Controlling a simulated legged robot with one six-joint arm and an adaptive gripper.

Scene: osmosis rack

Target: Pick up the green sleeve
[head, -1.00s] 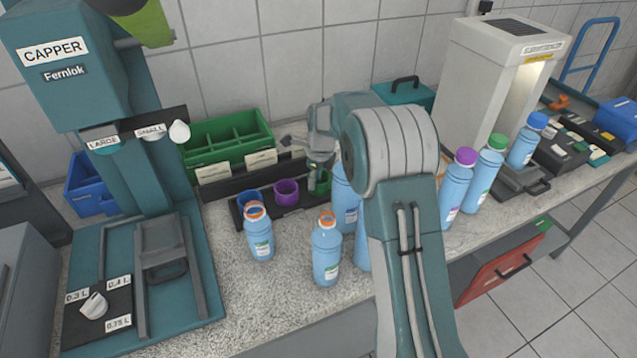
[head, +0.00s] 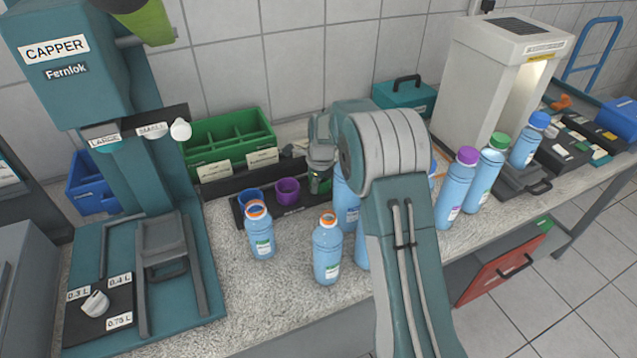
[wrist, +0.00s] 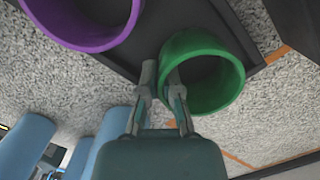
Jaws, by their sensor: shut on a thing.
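The green sleeve (wrist: 212,103) is an open ring in the wrist view, near the corner of the dark tray (wrist: 128,62). My gripper (wrist: 160,78) is shut on the near left side of its wall, with one finger outside and the other at the inside edge. In the head view my gripper (head: 318,176) is at the right end of the tray (head: 290,215) and hides most of the green sleeve. I cannot tell whether the sleeve touches the tray floor.
A purple sleeve (head: 287,190) and a blue sleeve (head: 250,199) stand to the left. Blue bottles (head: 327,250) stand close in front, some partly behind my arm. A green bin (head: 228,140) is behind. Clear counter lies front left.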

